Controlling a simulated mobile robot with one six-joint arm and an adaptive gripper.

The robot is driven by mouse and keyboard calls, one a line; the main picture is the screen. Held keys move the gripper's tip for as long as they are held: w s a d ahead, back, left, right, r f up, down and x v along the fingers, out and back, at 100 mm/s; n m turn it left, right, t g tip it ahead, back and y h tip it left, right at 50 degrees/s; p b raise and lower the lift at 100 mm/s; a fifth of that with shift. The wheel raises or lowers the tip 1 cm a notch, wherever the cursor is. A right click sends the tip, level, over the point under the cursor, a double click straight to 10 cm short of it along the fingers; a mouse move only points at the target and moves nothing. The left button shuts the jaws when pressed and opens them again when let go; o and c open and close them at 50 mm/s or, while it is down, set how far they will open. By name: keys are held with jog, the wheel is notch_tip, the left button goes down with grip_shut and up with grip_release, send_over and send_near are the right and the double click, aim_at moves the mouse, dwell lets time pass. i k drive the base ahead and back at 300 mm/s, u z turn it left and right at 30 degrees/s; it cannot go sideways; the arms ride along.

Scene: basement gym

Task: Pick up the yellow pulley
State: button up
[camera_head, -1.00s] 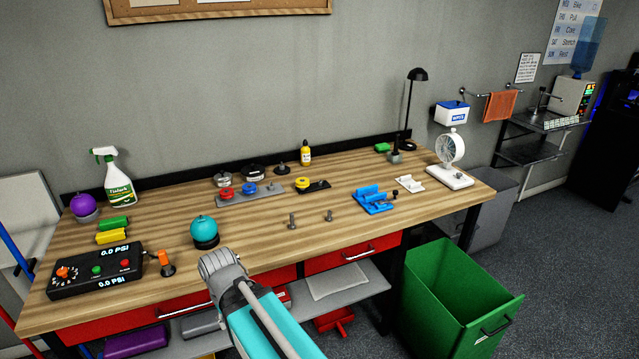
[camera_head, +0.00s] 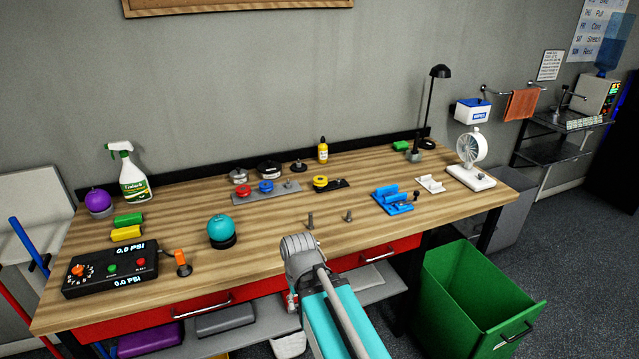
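The yellow pulley (camera_head: 320,182) is a small round piece on a dark base plate (camera_head: 338,186) near the middle of the wooden workbench. It stands just right of a grey plate (camera_head: 262,198) that carries a red pulley (camera_head: 243,190) and a blue pulley (camera_head: 266,187). My arm (camera_head: 300,255) reaches up from the bottom of the view to the bench's front edge, well short of the yellow pulley. The fingers of my gripper are not distinguishable, so I cannot see whether it is open or shut.
Two upright bolts (camera_head: 311,221) stand between my arm and the yellow pulley. A teal ball (camera_head: 222,229) on a dark base is to the left, a blue fixture (camera_head: 393,199) to the right. A yellow bottle (camera_head: 323,151) stands behind. A green bin (camera_head: 470,300) is at the lower right.

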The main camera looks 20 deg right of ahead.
aim_at(318, 182)
jog(key=z, duration=0.1)
jog(key=i, duration=1)
jog(key=u, duration=0.05)
